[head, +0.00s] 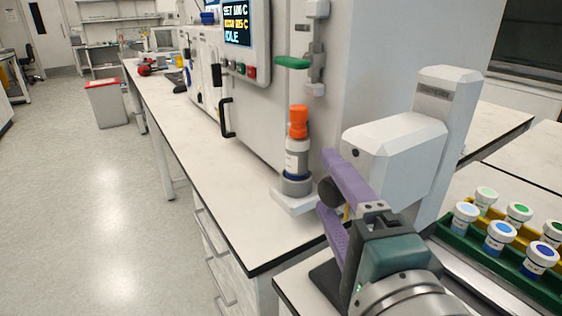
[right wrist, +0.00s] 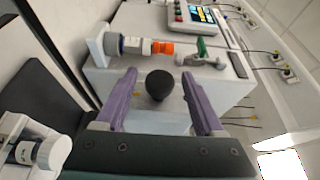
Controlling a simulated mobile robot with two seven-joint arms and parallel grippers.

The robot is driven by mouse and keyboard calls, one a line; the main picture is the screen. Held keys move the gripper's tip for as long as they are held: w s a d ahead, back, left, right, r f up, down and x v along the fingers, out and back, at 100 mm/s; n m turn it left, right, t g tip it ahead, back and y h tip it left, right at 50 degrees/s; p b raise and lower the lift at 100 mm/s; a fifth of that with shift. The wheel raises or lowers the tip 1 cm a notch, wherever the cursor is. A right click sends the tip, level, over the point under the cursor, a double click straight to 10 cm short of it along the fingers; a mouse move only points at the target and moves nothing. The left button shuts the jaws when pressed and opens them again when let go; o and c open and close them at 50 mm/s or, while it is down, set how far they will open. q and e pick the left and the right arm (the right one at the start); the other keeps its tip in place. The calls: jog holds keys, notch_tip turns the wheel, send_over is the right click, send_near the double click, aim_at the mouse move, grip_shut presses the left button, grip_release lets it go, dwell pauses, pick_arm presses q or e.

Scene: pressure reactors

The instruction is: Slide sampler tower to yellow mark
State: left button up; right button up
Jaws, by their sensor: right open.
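The sampler tower (head: 395,145) is a white and grey upright unit on the bench at the right, with a boxy head and a round black knob (head: 328,192). My right gripper (head: 327,182) has purple fingers, open, one on each side of the knob. In the right wrist view the knob (right wrist: 159,85) sits between the spread fingertips, with gaps on both sides. A small yellow patch (head: 346,212) shows behind the fingers; I cannot tell if it is the yellow mark. The tower's foot is largely hidden by my gripper. My left gripper is not in view.
An orange-capped bottle (head: 297,150) stands on a white holder below a green-handled valve (head: 292,62) on the reactor cabinet. A green rack (head: 505,270) with several capped vials is at the right. The bench front (head: 215,175) is clear.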

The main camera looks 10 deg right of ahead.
jog(key=shift+w, duration=0.3)
grip_shut()
dwell(0.4)
dwell(0.9)
